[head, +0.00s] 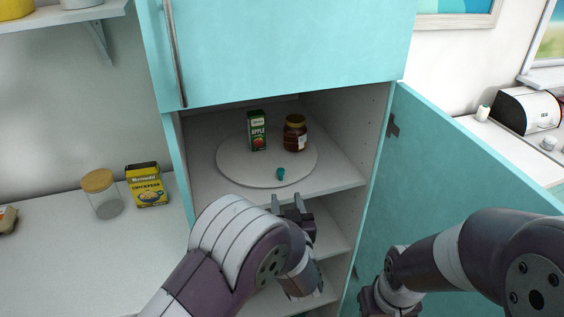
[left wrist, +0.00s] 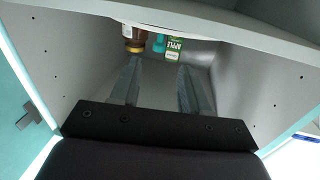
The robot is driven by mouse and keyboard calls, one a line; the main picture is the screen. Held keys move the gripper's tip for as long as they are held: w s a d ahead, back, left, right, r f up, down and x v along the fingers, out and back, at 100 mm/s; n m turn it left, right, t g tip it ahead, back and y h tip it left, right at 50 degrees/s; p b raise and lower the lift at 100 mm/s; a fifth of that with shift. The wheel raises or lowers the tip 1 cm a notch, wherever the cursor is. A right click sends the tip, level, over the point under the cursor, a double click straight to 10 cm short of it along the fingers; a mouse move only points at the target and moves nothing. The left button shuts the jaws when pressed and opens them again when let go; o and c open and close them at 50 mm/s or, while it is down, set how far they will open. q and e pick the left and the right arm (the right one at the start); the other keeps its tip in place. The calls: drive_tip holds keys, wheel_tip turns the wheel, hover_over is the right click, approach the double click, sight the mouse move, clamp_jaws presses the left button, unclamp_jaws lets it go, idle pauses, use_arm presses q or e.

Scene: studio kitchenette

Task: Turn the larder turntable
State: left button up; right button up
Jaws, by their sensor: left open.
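The larder turntable (head: 238,168) is a round pale disc on the upper shelf of the open larder. A green apple carton (head: 257,132) and a dark jar with a yellow lid (head: 295,133) stand on it. A small teal knob (head: 281,174) sits near its front edge. My left gripper (head: 292,204) is open and empty, in front of and below the shelf edge. In the left wrist view, its two fingers (left wrist: 160,85) are apart, with the knob (left wrist: 158,43), jar and carton beyond them. My right gripper (head: 375,299) is low in front of the door, partly cut off; its jaws are unclear.
The teal larder door (head: 440,165) stands open on the right. Lower shelves (head: 328,238) lie under the turntable's shelf (head: 340,178). On the left counter (head: 90,250) are a glass jar with a wooden lid (head: 102,193) and a yellow chickpea box (head: 146,185).

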sight(281, 174)
use_arm(q)
drive_tip(key=w+p, duration=0.1)
drive_tip(key=w, duration=0.2)
drive_tip(key=w+p, duration=0.2)
drive_tip(key=w, duration=0.2)
drive_tip(key=w+a+p, duration=0.1)
drive_tip(key=w, duration=0.2)
drive_tip(key=shift+w+a+r+p, duration=0.1)
drive_tip(key=shift+w+r+p, duration=0.1)
drive_tip(key=shift+w+p, duration=0.1)
drive_tip(key=shift+w+a, duration=0.1)
drive_tip(key=shift+r, duration=0.25)
drive_tip(key=shift+w+f, duration=0.1)
drive_tip(key=shift+f, duration=0.05)
drive_tip(key=shift+w+f, duration=0.1)
drive_tip(key=shift+w, duration=0.05)
drive_tip(key=c, duration=0.4)
clamp_jaws()
use_arm(e)
drive_tip(key=r, duration=0.5)
drive_tip(key=shift+s+r, duration=0.2)
drive_tip(key=shift+s, duration=0.2)
